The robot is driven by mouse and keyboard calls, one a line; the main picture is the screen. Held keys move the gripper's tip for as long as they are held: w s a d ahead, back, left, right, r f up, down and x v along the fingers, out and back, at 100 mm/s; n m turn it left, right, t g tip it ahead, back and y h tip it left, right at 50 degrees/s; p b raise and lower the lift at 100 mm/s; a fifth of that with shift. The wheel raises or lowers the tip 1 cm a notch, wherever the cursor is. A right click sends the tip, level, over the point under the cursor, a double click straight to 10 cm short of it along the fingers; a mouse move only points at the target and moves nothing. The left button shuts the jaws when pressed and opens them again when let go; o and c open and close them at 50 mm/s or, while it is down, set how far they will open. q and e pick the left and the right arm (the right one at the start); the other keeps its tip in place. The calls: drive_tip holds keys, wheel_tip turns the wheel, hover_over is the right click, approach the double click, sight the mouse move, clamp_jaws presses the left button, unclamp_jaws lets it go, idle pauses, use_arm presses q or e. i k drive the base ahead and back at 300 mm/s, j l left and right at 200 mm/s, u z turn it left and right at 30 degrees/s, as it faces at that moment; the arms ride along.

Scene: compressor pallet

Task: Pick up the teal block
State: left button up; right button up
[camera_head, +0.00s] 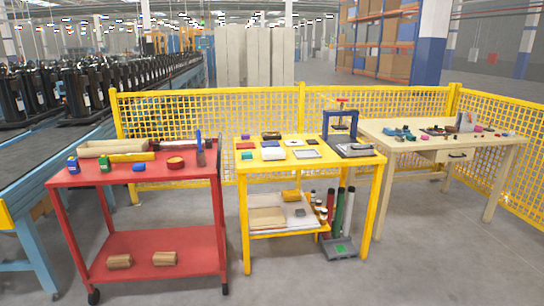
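A small dark green or teal block (247,155) lies near the left edge of the yellow table (330,163), just in front of a red block (245,145). It is the closest match to the teal block on that table, but it is too small to be sure of its colour. Small teal-looking pieces (389,131) also lie on the beige workbench (460,145) at the right. Neither of my grippers is in view.
Purple, blue and white items lie near the green block. A dark blue press (340,124) stands at the yellow table's back right. A red cart (130,178) with containers stands at left, with a gap between. Yellow mesh fence (200,112) runs behind. The front floor is clear.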

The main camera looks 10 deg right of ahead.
sight(246, 155)
drive_tip(key=i+l+u, duration=0.25)
drive_tip(key=i, duration=0.45)
drive_tip(key=i+l+u, duration=0.25)
drive_tip(key=i, duration=0.45)
drive_tip(key=i+l+u, duration=0.2)
drive_tip(key=i+l, duration=0.25)
drive_tip(key=i, duration=0.2)
drive_tip(key=i+l+u, duration=0.25)
drive_tip(key=i+l, duration=0.25)
drive_tip(key=i, duration=0.1)
